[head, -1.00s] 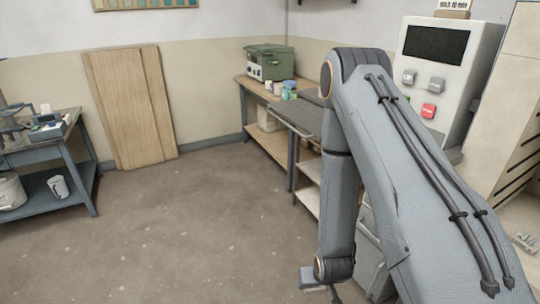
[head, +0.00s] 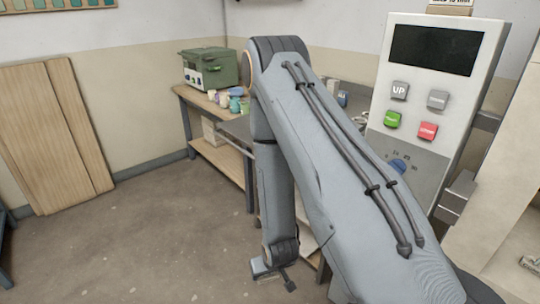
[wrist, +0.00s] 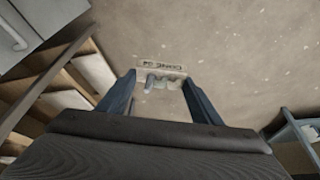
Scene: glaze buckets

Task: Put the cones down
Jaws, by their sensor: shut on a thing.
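In the wrist view, my gripper (wrist: 160,79) is shut on a small cone pack (wrist: 162,67). The pack has a pale edge with a label that seems to read "CONE", and small pale and greenish pieces show by it. It sits between the tips of my two blue-grey fingers, with bare floor behind it. In the head view my arm hangs down in front of the workbench (head: 222,160); the pack cannot be made out clearly there.
A green case (head: 208,68) and several small jars (head: 228,100) stand on the workbench. A tall control box (head: 437,50) with coloured buttons stands at the right. Wooden boards (head: 55,130) lean on the left wall. The floor (head: 150,240) at the left is clear.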

